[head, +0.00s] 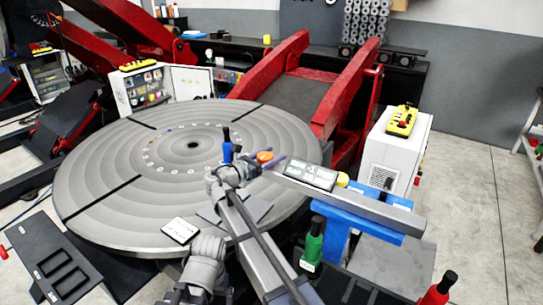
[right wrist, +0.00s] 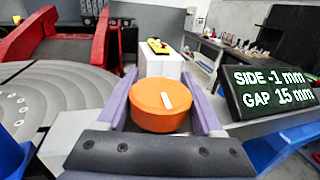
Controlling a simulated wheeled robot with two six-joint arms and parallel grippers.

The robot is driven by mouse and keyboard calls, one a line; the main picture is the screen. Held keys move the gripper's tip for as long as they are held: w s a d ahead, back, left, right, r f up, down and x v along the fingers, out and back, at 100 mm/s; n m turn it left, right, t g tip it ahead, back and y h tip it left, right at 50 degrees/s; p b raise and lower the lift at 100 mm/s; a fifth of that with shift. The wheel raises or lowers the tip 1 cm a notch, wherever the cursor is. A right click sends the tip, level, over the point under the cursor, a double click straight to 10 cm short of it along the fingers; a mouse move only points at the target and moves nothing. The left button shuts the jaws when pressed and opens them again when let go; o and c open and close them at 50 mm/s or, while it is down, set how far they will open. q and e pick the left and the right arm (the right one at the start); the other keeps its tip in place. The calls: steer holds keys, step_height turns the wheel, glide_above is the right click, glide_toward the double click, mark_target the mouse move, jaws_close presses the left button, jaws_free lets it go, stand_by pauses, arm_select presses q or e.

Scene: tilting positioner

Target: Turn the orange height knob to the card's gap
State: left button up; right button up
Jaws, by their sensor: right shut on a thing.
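The orange height knob (head: 265,156) sits near the left end of a grey bar. In the right wrist view the knob (right wrist: 150,118) is a round disc with a white mark, which points away from me and leans slightly left. My right gripper (right wrist: 160,76) has its purple fingers on both sides of the knob, shut on it. A dark display (head: 311,175) on the bar reads "SIDE -1 mm, GAP 15 mm" in the right wrist view (right wrist: 272,88). A small white card (head: 180,231) lies at the turntable's front edge; its writing is too small to read. My left gripper is not in view.
A large round grey turntable (head: 110,185) fills the left and middle. A white cabinet (head: 399,150) with a yellow pendant (head: 402,120) stands at right.

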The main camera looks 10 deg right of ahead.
stand_by(0.3)
steer(key=o, duration=1.4)
steer(key=shift+c, duration=0.2)
step_height(320, 180, up, 10)
steer(key=p, duration=1)
steer(key=shift+f, duration=0.2)
step_height(320, 180, down, 10)
steer(key=b, duration=1)
steer(key=shift+r, duration=0.15)
steer(key=shift+r, duration=0.2)
